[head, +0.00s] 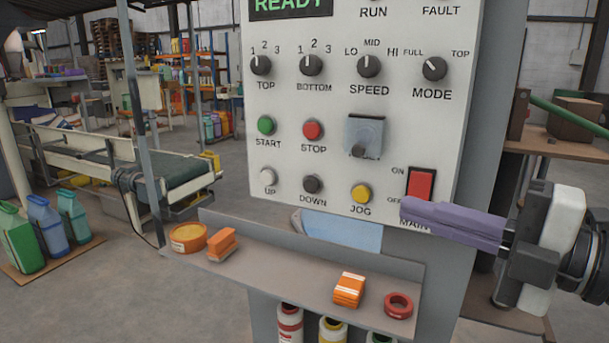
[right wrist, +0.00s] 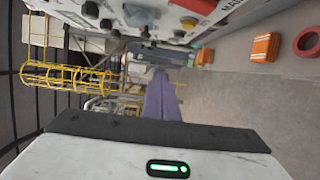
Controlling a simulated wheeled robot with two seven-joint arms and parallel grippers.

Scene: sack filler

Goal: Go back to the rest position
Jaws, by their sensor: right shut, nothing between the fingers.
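My right gripper (head: 410,207) comes in from the right with its purple fingers shut together and empty. Its fingertips lie in front of the panel's lower right corner, just below the red main switch (head: 421,185), and partly cover the MAIN label. I cannot tell whether they touch the panel. In the right wrist view the shut fingers (right wrist: 162,82) point away from the camera, with nothing between them. The control panel (head: 285,103) shows READY on its display (head: 290,6). My left gripper is not in view.
A conveyor (head: 110,160) stands left. A brown table (head: 560,146) is behind my right gripper.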

